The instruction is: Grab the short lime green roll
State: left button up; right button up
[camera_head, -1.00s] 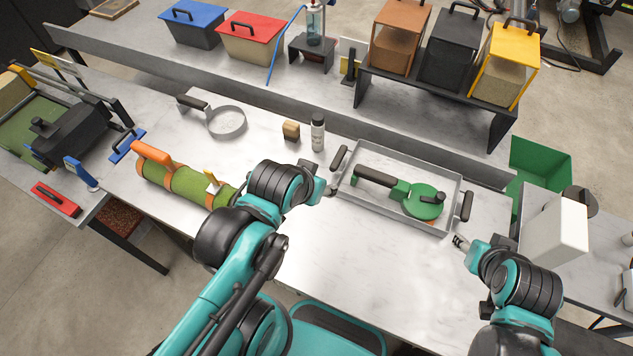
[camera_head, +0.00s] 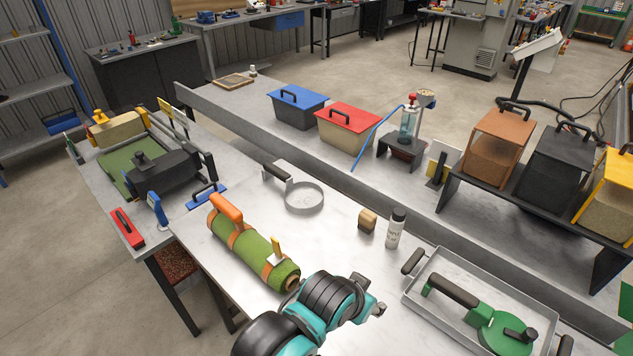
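A green turf roll (camera_head: 248,252) with orange bands and an orange handle lies on the metal table, left of centre. A small yellow-and-white tag stands on its near end. It is the only rolled turf I can make out; whether it is the short lime green one I cannot tell. My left gripper (camera_head: 374,294) is to the right of the roll's near end, apart from it, and points right. Its fingers are too small and turned to show whether they are open. My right gripper is out of view.
A metal tray (camera_head: 436,262) holding a green round tool is at the right. A spray can (camera_head: 395,228), a wooden block (camera_head: 367,220) and a ring-shaped tool (camera_head: 304,197) stand behind the roll. A side table with flat turf (camera_head: 118,170) is at left.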

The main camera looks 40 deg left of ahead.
aim_at(226, 220)
jog(key=k+j+u, duration=0.1)
jog(key=j+u, duration=0.2)
jog(key=u, duration=0.15)
jog(key=j+u, duration=0.7)
jog(key=u, duration=0.25)
